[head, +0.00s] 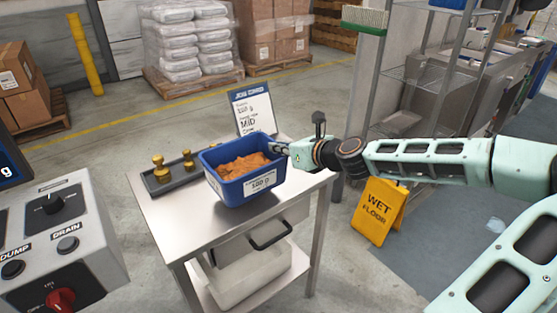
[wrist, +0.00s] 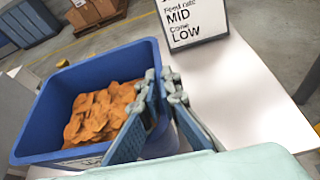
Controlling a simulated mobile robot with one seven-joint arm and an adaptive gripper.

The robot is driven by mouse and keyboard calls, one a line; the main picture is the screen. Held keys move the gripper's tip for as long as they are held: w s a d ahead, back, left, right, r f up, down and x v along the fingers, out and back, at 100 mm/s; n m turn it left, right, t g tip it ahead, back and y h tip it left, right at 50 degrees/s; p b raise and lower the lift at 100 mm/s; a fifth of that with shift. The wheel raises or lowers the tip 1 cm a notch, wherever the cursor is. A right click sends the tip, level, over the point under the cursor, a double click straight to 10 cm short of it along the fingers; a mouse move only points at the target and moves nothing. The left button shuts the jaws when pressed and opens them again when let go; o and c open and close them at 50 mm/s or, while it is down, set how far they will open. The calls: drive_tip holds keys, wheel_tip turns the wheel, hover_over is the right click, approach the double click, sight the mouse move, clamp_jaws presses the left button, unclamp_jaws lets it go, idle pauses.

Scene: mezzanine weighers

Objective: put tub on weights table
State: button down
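The blue tub (head: 226,188) holds orange chips and has a white label on its front. It is over the steel-topped weights table (head: 190,218), upright or nearly so; I cannot tell whether its base touches the top. In the wrist view the tub (wrist: 40,105) fills the left side. My gripper (head: 278,149) is at the tub's right wall. In the wrist view its fingers (wrist: 162,84) straddle that wall, one inside and one outside, closed close together on it.
A dark tray (head: 172,184) with brass weights (head: 161,168) lies left of the tub. A sign card (head: 252,108) stands behind it. A yellow wet-floor sign (head: 379,210) stands right of the table. A control panel (head: 60,250) is at the left front.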

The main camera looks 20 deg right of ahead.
sight(279, 156)
drive_tip(key=shift+w+d+f+b, duration=0.15)
drive_tip(key=shift+w+f+b, duration=0.1)
drive_tip(key=shift+f, duration=0.75)
drive_tip(key=shift+w+d+f+b, duration=0.1)
drive_tip(key=shift+f+b, duration=0.1)
drive_tip(key=shift+f, duration=0.9)
drive_tip(key=c, duration=2.2)
unclamp_jaws()
drive_tip(key=shift+f, duration=0.1)
drive_tip(key=shift+o, duration=0.2)
drive_tip(key=shift+r, duration=0.2)
drive_tip(key=p+v, duration=0.2)
drive_tip(key=v, duration=1)
